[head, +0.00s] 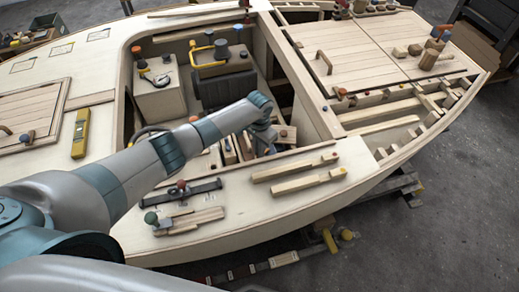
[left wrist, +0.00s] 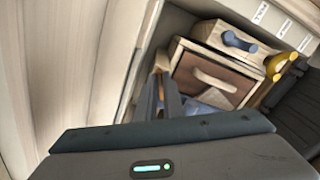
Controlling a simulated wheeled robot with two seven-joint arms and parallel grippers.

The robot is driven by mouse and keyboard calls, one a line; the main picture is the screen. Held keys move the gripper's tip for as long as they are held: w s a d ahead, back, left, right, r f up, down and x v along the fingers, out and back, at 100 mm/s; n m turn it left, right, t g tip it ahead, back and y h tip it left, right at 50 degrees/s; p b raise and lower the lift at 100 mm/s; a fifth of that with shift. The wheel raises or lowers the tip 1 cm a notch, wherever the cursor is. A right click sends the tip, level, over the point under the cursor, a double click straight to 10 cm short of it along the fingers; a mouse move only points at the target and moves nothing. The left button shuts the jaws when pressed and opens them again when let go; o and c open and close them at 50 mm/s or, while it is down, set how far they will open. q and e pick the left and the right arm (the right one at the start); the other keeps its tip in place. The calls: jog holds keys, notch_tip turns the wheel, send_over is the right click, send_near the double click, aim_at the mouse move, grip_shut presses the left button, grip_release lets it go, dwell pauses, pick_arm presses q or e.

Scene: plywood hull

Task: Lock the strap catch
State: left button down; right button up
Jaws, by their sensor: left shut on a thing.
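My left gripper (head: 268,147) reaches down into the open cockpit of the plywood hull, and its fingertips are mostly hidden there. In the left wrist view its dark fingers (left wrist: 168,100) are close together beside a wooden box (left wrist: 208,76) with a pale curved handle. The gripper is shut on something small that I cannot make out. A wooden block with a blue-grey handle (left wrist: 240,42) sits above the box, and a yellow fitting (left wrist: 276,65) is to its right. I cannot tell which part is the strap catch. My right gripper is not in view.
The pale cockpit wall (left wrist: 75,60) stands close to the left of the gripper. On the near deck lie two wooden bars (head: 295,175), a black bar with a red knob (head: 182,188) and wooden slats (head: 190,220). A yellow level (head: 80,133) lies at the left.

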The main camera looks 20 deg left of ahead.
pick_arm(q)
jog(key=m, duration=0.2)
jog(key=shift+w+m, duration=0.1)
jog(key=shift+m, duration=0.3)
jog(key=shift+a+m, duration=0.1)
jog(key=shift+m, duration=1.5)
jog(key=c, duration=1.9)
grip_release()
jog(key=shift+o, duration=0.2)
jog(key=shift+r, duration=0.15)
